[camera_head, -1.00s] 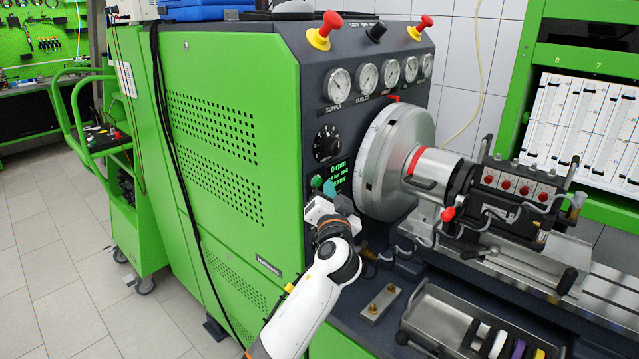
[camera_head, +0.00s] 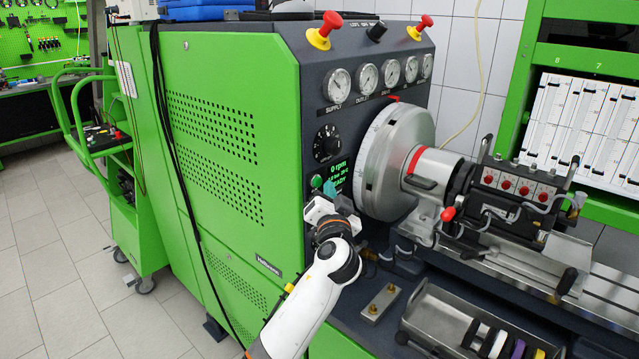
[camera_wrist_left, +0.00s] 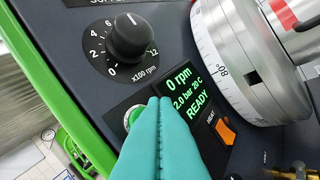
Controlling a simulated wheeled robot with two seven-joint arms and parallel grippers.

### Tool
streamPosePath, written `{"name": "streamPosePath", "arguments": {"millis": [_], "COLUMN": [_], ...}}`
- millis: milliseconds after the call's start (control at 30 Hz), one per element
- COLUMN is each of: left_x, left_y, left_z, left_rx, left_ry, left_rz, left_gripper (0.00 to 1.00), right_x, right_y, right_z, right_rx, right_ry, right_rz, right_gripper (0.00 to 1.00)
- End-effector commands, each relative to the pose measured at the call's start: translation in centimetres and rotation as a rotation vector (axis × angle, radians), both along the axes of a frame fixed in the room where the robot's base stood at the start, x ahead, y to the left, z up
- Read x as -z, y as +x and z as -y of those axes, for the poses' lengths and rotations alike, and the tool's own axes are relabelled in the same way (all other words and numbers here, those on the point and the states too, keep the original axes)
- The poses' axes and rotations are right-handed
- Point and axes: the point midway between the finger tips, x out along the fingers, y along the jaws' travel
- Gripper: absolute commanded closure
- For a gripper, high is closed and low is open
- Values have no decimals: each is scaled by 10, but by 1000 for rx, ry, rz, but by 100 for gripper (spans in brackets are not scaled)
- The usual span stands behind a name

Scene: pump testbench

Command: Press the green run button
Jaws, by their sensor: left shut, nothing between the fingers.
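The green run button (camera_head: 316,182) is on the dark panel of the green machine, left of the lit display (camera_head: 340,172). In the left wrist view the green button (camera_wrist_left: 133,117) has a pale rim and is partly hidden behind the fingertips. My left gripper (camera_head: 329,186) is in front of the panel, just below and right of the button. Its teal fingers (camera_wrist_left: 160,103) are together with nothing between them. I cannot tell whether they touch the panel. The display (camera_wrist_left: 188,98) reads 0 rpm and READY. My right gripper is not in view.
A black speed knob (camera_head: 326,142) sits above the button. An orange switch (camera_wrist_left: 226,131) is right of the fingers. The large metal disc (camera_head: 397,162) stands close on the right. Red mushroom knobs (camera_head: 325,29) are on top. A tray (camera_head: 455,318) lies below right.

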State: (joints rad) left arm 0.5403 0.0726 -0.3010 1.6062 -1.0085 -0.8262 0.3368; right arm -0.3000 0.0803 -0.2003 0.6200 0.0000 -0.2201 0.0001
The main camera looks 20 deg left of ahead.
Motion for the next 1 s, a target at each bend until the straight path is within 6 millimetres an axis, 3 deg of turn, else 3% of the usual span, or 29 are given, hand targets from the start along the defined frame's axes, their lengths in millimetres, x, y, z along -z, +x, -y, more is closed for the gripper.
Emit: {"name": "streamPosePath", "arguments": {"millis": [1000], "left_x": [0], "left_y": [4], "left_z": [-11], "left_rx": [0], "left_ry": [0], "left_rz": [0], "left_gripper": [100], "right_x": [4], "right_y": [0], "right_z": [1], "right_rx": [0], "right_ry": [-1], "right_rz": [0], "right_gripper": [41]}}
